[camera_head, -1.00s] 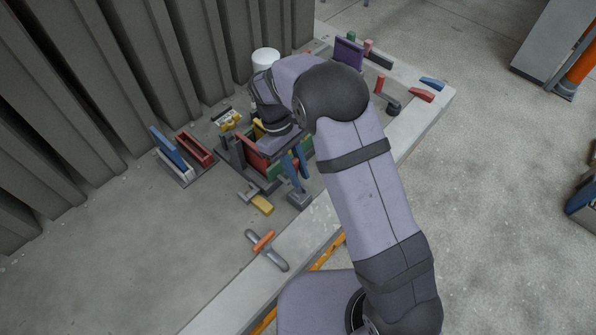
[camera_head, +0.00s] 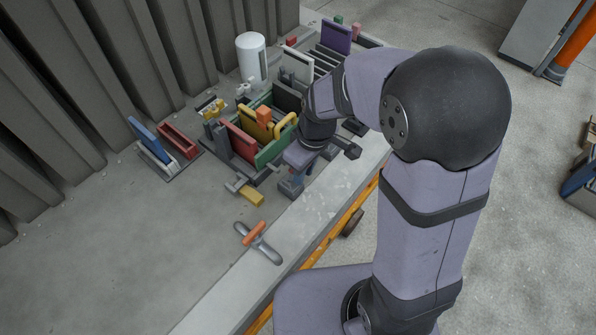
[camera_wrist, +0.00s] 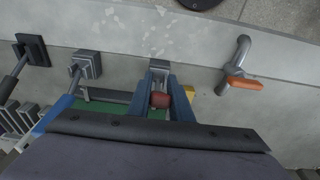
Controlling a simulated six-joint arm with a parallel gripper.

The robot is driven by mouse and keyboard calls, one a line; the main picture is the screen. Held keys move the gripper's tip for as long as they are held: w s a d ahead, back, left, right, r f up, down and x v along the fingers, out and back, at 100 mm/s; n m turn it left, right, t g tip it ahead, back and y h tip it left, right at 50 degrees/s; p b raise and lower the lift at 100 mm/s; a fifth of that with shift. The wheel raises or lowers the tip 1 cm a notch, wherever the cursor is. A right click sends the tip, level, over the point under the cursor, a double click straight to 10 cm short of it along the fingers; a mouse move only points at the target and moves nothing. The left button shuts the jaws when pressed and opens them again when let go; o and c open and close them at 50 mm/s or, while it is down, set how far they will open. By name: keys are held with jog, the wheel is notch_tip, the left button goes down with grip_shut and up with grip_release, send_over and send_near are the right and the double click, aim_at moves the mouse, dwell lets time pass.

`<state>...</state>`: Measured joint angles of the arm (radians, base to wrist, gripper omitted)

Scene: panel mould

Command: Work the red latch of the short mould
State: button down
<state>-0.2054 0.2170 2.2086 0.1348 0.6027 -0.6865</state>
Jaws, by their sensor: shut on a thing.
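The mould (camera_head: 272,152) stands in the middle of the head view, with a red side plate, a green side plate and yellow parts between them. My gripper (camera_head: 291,187) is low at its near side, its blue fingers pointing down. In the wrist view my gripper (camera_wrist: 161,100) is shut on the red latch (camera_wrist: 160,99), with one blue finger on each side of the red handle. A grey block shows just beyond the fingertips. Whether this mould is the short one cannot be told.
A grey tool with an orange grip (camera_head: 254,232) lies on the bench, near a yellow block (camera_head: 251,196). A blue lever (camera_wrist: 55,113) lies left of my fingers. A white cylinder (camera_head: 251,58) stands behind the mould. The concrete ledge (camera_head: 235,287) is clear in front.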

jog(key=shift+s+d+f+t+y+b, duration=0.45)
jog(key=shift+f+t+y+b, duration=0.25)
jog(key=shift+b, duration=1.7)
jog(key=shift+s+d+f+t+y+b, duration=0.45)
jog(key=shift+t+y+b, duration=0.35)
jog(key=shift+b, duration=1.55)
jog(key=shift+s+d+f+t+y+b, duration=0.45)
jog(key=shift+f+t+y+b, duration=0.3)
jog(key=shift+b, duration=1.65)
jog(key=shift+r, duration=0.1)
jog(key=c, duration=1.6)
grip_release()
jog(key=shift+r, duration=0.15)
notch_tip(320, 180, up, 10)
jog(key=p, duration=1)
jog(key=shift+c, duration=0.6)
